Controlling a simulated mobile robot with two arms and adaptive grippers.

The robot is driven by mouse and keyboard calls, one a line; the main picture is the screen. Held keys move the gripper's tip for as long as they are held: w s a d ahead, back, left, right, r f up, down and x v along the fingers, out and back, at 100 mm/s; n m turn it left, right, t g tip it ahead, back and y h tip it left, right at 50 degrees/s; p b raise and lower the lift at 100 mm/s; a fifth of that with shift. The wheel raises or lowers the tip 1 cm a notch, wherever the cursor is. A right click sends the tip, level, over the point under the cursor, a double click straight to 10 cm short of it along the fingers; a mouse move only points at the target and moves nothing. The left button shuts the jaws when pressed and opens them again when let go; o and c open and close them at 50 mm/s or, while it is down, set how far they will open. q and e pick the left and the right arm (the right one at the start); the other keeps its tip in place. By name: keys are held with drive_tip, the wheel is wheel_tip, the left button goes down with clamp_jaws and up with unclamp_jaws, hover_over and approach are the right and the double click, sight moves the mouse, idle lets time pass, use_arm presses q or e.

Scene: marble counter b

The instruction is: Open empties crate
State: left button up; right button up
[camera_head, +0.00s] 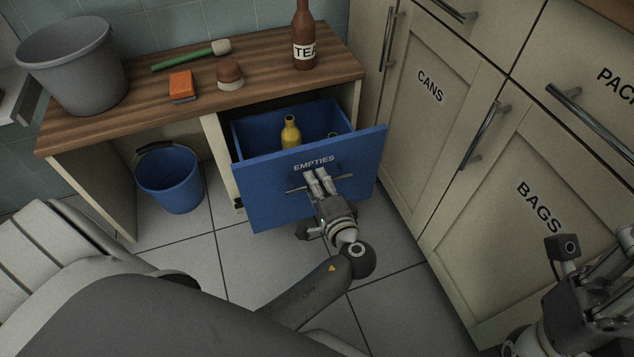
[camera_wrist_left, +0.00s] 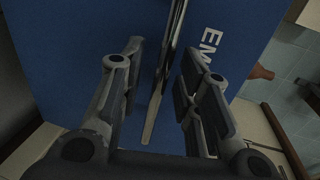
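The empties crate (camera_head: 270,188) is a blue drawer with "EMPTIES" on its front, under the wooden counter. It stands pulled out, and its inside shows from above. A yellow bottle (camera_head: 291,133) stands in it. A bar handle (camera_head: 297,189) crosses its front, and it also shows in the left wrist view (camera_wrist_left: 168,70). My left gripper (camera_head: 314,180) is at the handle. In the left wrist view its fingers (camera_wrist_left: 158,95) are apart on either side of the bar, with gaps visible. My right gripper (camera_head: 590,265) is at the lower right, partly cut off; its fingertips are unclear.
The counter (camera_head: 140,107) holds a grey bucket (camera_head: 75,70), an orange sponge (camera_head: 182,86), brushes and a brown TEA bottle (camera_head: 304,42). A blue bucket (camera_head: 170,182) stands on the floor left of the crate. Cabinets marked CANS (camera_head: 415,120) and BAGS (camera_head: 510,230) stand close on the right.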

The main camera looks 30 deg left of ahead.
use_arm(q)
drive_tip(key=v, duration=0.7)
idle(0.4)
